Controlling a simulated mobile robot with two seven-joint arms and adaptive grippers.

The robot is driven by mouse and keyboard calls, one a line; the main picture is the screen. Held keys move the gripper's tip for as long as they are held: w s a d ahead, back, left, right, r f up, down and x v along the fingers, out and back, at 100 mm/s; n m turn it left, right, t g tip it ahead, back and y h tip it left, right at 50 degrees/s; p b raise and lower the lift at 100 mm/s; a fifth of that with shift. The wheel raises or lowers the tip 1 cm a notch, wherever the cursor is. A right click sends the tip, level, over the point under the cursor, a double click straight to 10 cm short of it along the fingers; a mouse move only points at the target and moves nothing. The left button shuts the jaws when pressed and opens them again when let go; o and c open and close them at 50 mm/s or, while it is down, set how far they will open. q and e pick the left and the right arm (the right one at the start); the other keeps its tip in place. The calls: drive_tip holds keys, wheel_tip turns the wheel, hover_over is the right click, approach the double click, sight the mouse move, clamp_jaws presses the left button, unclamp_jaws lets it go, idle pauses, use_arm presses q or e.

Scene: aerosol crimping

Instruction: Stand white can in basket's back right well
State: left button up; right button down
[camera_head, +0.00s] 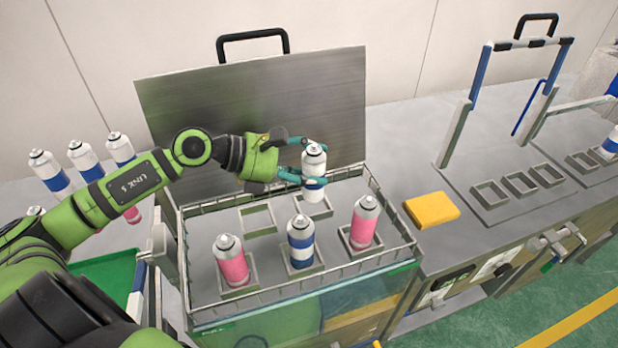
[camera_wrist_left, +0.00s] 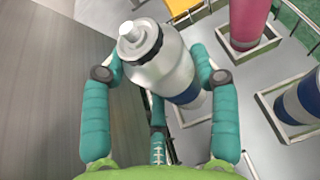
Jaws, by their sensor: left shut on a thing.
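The white can (camera_head: 314,163), with a pale top and black collar, stands about upright at the back right of the wire basket (camera_head: 208,305). My left gripper (camera_head: 314,181) is shut around its body, and its teal fingers also flank the can (camera_wrist_left: 160,62) in the left wrist view. The can's lower end is over or in the back right well (camera_head: 331,211), whose frame is partly hidden by it. I cannot tell whether its base touches the well floor. My right gripper is not in view.
In the basket's front row stand a pink can (camera_head: 232,264), a blue-banded can (camera_head: 300,243) and another pink can (camera_head: 364,223). Another well (camera_head: 258,219) behind them is empty. A metal panel (camera_head: 310,95) rises behind the basket. A yellow block (camera_head: 432,210) lies to the right.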

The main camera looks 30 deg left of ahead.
use_arm(q)
wheel_tip(320, 180, down, 4)
drive_tip(key=shift+r+p, duration=0.15)
drive_tip(key=shift+p, duration=0.4)
drive_tip(key=shift+f, duration=0.25)
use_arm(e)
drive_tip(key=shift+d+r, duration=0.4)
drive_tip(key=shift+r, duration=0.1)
use_arm(q)
drive_tip(key=o, duration=0.9)
drive_tip(key=shift+f, duration=0.15)
drive_tip(key=shift+c, duration=0.2)
drive_tip(key=shift+o, duration=0.6)
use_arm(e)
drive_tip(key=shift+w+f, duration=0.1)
